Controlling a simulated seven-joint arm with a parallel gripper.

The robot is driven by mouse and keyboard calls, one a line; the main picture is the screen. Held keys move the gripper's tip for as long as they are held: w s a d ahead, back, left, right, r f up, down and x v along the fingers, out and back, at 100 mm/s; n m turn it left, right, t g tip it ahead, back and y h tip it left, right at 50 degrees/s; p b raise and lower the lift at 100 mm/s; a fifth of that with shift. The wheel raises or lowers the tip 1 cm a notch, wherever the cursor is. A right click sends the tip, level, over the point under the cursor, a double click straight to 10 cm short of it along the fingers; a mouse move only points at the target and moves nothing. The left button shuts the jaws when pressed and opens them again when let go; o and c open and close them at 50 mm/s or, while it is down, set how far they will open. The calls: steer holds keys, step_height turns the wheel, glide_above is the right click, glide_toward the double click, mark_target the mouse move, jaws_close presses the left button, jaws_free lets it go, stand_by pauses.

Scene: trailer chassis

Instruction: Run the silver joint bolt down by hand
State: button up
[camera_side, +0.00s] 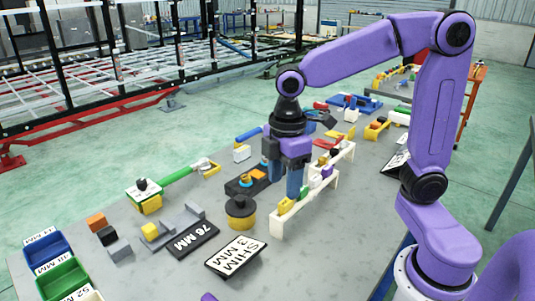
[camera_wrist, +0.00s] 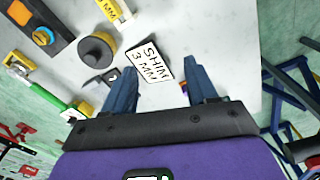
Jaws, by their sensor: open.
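My gripper (camera_side: 284,186) hangs over the middle of the grey bench, its two blue fingers pointing down and apart with nothing visible held between them. It also shows in the wrist view (camera_wrist: 150,72), with bare bench and part of a "SHIM 3 MM" card (camera_wrist: 148,62) in sight between and beyond the fingers. I cannot pick out the silver joint bolt for sure. A green bar (camera_side: 178,175) with a silver-grey end lies left of my gripper. A black block with orange parts (camera_side: 238,187) sits just left of the fingers.
A black-and-yellow round piece (camera_side: 241,214) stands close to the fingers. A white rack (camera_side: 278,226) with small coloured parts is just right of them. A "76 MM" plate (camera_side: 190,241) and blue and green bins (camera_side: 48,252) are at the front left. Bare bench lies front right.

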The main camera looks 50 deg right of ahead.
steer(key=w+d+r+n, duration=0.1)
steer(key=w+d, duration=0.3)
steer(key=w, duration=0.5)
steer(key=w+d+r+n, duration=0.1)
steer(key=w+d, duration=0.2)
steer(key=w, duration=0.5)
steer(key=w+d+n, duration=0.1)
steer(key=w+d, duration=0.4)
steer(key=d, duration=0.4)
steer(key=w+d+n, duration=0.1)
steer(key=w+d, duration=0.4)
steer(key=d, duration=0.5)
step_height(320, 180, down, 18)
steer(key=shift+s+r, duration=0.15)
steer(key=shift+r, duration=0.05)
steer(key=c, duration=1.1)
